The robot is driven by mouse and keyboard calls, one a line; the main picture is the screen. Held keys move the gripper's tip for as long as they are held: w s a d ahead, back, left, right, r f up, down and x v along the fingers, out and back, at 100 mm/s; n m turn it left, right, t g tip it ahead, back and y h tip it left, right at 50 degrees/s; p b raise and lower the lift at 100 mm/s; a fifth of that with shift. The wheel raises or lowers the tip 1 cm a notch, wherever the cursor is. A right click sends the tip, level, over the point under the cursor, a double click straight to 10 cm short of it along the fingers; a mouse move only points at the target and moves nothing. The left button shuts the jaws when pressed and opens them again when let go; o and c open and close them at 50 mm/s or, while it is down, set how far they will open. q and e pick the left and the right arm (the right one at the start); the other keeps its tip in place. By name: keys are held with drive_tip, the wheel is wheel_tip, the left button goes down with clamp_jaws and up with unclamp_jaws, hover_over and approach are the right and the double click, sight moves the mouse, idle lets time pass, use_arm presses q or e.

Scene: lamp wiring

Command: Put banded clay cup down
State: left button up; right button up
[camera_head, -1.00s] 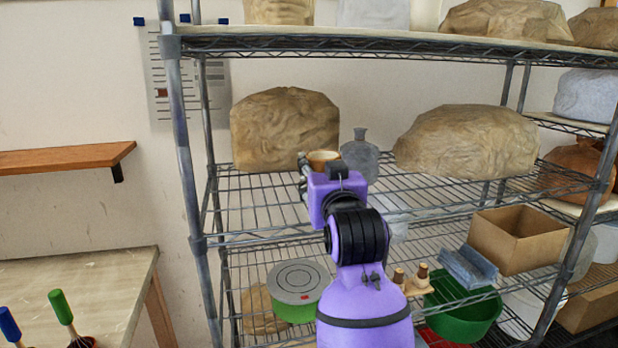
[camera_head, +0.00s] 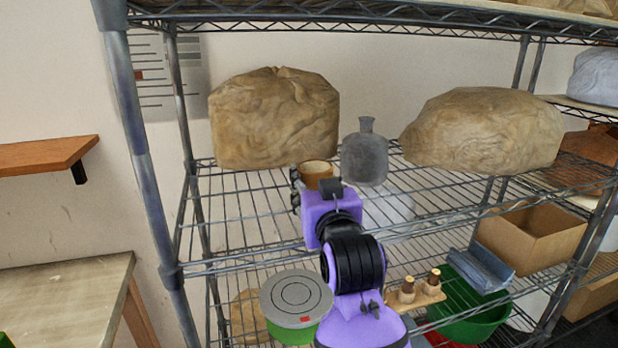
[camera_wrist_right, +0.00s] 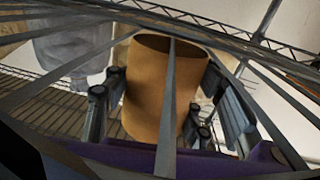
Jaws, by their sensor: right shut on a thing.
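The banded clay cup (camera_head: 316,170) shows as an orange-tan cup with an open top, upright over the middle wire shelf (camera_head: 245,215) in the head view. My right gripper (camera_head: 310,186) is shut on it, with fingers on both sides. In the right wrist view the cup (camera_wrist_right: 165,90) stands between the fingers of my right gripper (camera_wrist_right: 160,105), and shelf wires cross in front of it. I cannot tell whether the cup's base touches the wires. My left gripper is not in view.
A grey bottle (camera_head: 364,158) stands just right of the cup. Large wrapped clay lumps (camera_head: 272,118) (camera_head: 485,130) sit at the back left and right. A shelf post (camera_head: 145,170) rises at left. Bare wire lies left of the cup. A cardboard box (camera_head: 530,238) sits to the right.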

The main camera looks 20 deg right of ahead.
drive_tip(key=shift+s+a+r, duration=0.1)
drive_tip(key=shift+r, duration=0.15)
drive_tip(key=shift+f, duration=0.2)
drive_tip(key=o, duration=1.4)
drive_tip(key=shift+f, duration=0.1)
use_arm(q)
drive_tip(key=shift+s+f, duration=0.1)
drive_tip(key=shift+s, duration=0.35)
use_arm(e)
drive_tip(key=s, duration=0.7)
drive_tip(key=shift+s+a+b, duration=0.15)
drive_tip(key=shift+a+b, duration=0.05)
drive_tip(key=shift+b, duration=0.1)
drive_tip(key=shift+s, duration=0.25)
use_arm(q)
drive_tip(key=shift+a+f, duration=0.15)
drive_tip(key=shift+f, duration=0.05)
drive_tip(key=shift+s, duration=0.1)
use_arm(e)
drive_tip(key=shift+f, duration=0.1)
